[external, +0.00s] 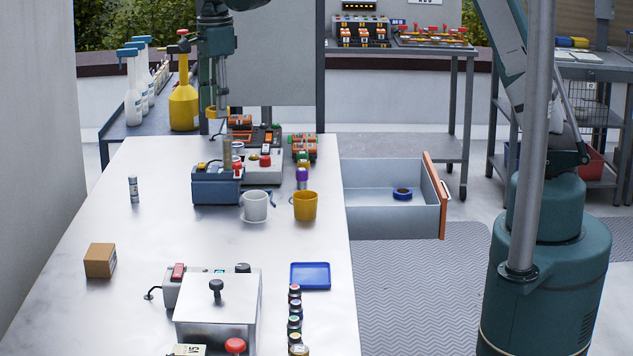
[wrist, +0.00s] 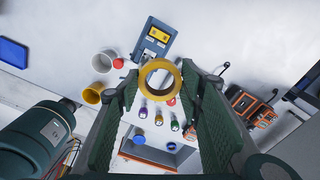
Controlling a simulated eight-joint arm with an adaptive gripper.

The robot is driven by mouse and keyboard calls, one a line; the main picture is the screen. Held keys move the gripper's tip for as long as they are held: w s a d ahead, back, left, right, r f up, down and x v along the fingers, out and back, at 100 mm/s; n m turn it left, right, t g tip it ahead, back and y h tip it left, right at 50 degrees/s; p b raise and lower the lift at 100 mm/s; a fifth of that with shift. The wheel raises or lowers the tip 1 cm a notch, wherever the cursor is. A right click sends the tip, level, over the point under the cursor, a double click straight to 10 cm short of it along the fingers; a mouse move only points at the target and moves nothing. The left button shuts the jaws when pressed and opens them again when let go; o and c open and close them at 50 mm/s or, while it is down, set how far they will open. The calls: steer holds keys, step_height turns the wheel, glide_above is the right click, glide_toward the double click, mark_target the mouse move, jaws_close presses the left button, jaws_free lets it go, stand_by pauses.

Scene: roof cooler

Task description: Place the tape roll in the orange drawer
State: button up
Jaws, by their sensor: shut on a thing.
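A yellow tape roll (wrist: 160,78) is held between the two fingers of my gripper (wrist: 160,92) in the wrist view, with its open hole facing the camera. In the external view my gripper (external: 216,112) hangs above the far end of the bench, apart from the drawer; the roll is small and hard to make out there. The orange drawer (external: 435,195) is pulled open on the bench's right side, with grey inner walls and an orange front. A blue ring (external: 402,194) lies inside it. The wrist view also shows the drawer (wrist: 150,158) at the bottom.
A blue tray (external: 310,276) and a cardboard box (external: 100,260) lie nearer. Much of the drawer floor is free.

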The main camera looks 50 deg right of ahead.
steer(key=s+d+m+b, duration=0.3)
steer(key=d+m+b, duration=0.1)
steer(key=d, duration=2.6)
steer(key=s+d+m+b, duration=0.2)
steer(key=s+d, duration=0.5)
steer(key=d, duration=0.5)
steer(key=s+d+m+b, duration=0.1)
steer(key=s+d+b, duration=0.1)
steer(key=s+d, duration=0.65)
step_height(320, 180, down, 28)
steer(key=w+d, duration=0.2)
steer(key=shift+d+r, duration=0.25)
steer(key=shift+d, duration=0.15)
steer(key=shift+f, duration=0.1)
steer(key=shift+w+f+b, duration=0.1)
steer(key=shift+f+b, duration=0.65)
steer(key=shift+f, duration=2.3)
steer(key=shift+f, duration=0.1)
steer(key=shift+f+b, duration=0.45)
steer(key=shift+f, duration=1.3)
